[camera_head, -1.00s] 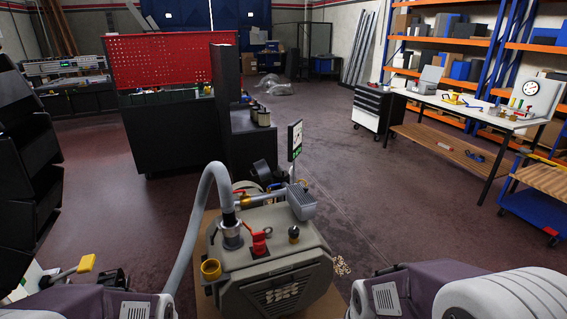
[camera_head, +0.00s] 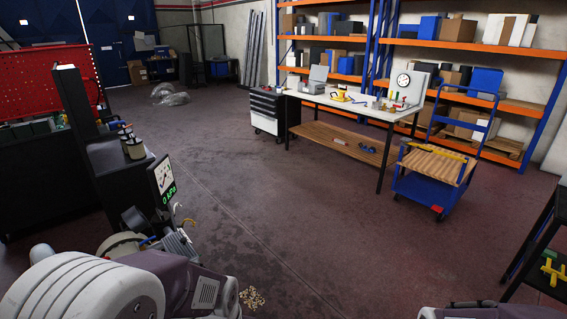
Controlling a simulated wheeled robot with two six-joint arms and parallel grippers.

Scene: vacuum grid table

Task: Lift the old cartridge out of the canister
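I cannot make out the canister's body or the old cartridge in the head view. My arm links fill the lower left, over the place beside the gauge panel. A grey finned part (camera_head: 179,243) shows just past those links. A white-faced gauge panel (camera_head: 162,177) with a green readout stands upright behind it. The fingers of neither gripper can be seen. Only arm links show, at the lower left and along the bottom right edge.
Loose pale pellets (camera_head: 252,298) lie on the floor. A white workbench (camera_head: 350,106), a blue cart (camera_head: 428,188) and a black drawer cabinet (camera_head: 268,110) stand ahead. A black rack (camera_head: 535,255) is at the right edge. The middle floor is clear.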

